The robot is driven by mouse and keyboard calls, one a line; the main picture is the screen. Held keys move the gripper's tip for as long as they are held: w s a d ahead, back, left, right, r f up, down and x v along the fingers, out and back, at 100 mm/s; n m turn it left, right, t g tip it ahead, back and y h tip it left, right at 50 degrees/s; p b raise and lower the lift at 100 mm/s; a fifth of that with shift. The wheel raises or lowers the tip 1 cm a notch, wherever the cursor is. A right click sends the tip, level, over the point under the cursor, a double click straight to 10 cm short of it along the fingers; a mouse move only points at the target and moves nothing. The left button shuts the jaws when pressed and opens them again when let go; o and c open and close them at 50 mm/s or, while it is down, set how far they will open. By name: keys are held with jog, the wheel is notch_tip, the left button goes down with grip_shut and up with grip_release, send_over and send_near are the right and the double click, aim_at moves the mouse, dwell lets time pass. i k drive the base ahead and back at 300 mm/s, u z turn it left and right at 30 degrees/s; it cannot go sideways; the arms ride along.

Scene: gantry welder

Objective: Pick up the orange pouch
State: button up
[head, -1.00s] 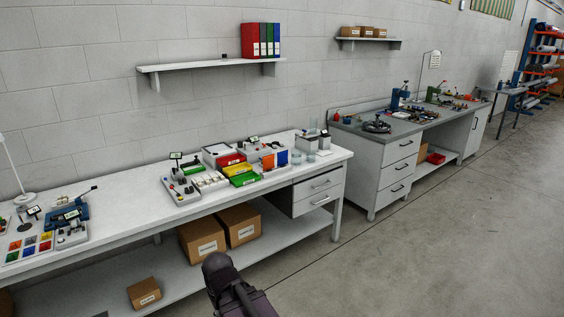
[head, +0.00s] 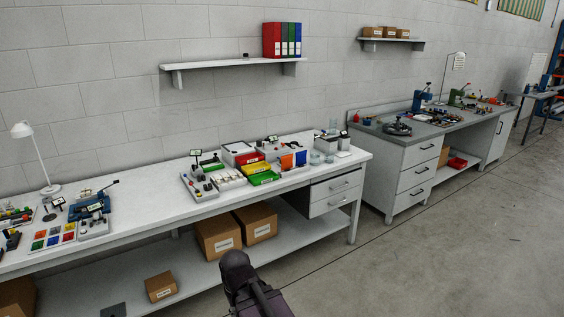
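An upright orange thing (head: 287,162), perhaps the orange pouch, stands on the white bench (head: 138,211) beside a blue one (head: 300,158). It is too small to tell for sure. It is near the bench's right end, right of a green tray (head: 264,178). A dark part of my arm shows low in the middle, in front of the bench and apart from it. My gripper's fingers do not show.
Red and yellow trays, small devices and clear jars crowd around the orange thing. A lamp (head: 39,160) and colored samples (head: 54,236) are at the left. Cardboard boxes (head: 218,236) sit on the lower shelf. A grey bench (head: 386,143) stands right. Floor in front is clear.

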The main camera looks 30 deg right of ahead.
aim_at(287, 160)
jog(key=z, duration=0.1)
jog(key=i, duration=0.85)
jog(key=z, duration=0.6)
jog(key=i, duration=1.4)
jog(key=z, duration=0.35)
